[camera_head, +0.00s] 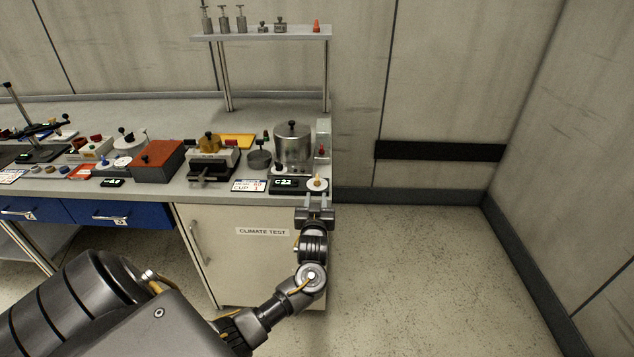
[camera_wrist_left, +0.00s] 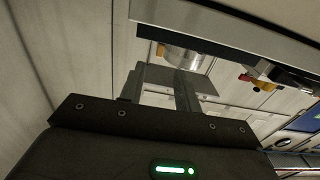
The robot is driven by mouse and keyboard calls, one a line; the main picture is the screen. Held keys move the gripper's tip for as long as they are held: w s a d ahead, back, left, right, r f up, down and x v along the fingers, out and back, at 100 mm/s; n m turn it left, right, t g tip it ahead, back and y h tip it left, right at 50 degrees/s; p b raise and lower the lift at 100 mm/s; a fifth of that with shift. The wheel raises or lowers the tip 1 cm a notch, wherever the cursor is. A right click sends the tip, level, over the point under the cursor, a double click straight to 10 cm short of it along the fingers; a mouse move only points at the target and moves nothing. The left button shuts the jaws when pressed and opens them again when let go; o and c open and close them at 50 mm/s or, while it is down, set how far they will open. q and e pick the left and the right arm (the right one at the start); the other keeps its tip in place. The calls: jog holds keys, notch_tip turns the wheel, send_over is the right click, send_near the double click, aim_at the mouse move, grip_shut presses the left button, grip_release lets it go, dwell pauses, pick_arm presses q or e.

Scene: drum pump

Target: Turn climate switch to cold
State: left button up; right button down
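A round white dial with a small orange-yellow knob (camera_head: 317,183), apparently the climate switch, sits at the front right corner of the bench. A black box with a lit display reading about "C 22" (camera_head: 285,184) is just left of it. My left gripper (camera_head: 317,198) is open and empty, its two fingers just in front of and below the dial. In the left wrist view the gripper (camera_wrist_left: 160,74) shows its fingers apart, with a small orange part (camera_wrist_left: 161,50) beyond them. I cannot tell whether they touch it. My right gripper is not in view.
A steel pot (camera_head: 293,147) stands behind the display; it also shows in the left wrist view (camera_wrist_left: 183,56). A white label card (camera_head: 248,185) lies left of the display. A raised shelf (camera_head: 262,34) stands behind. The floor right of the bench (camera_head: 420,270) is free.

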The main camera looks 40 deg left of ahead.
aim_at(317, 183)
pick_arm(q)
jog(key=x, duration=0.9)
jog(key=shift+c, duration=0.2)
grip_shut()
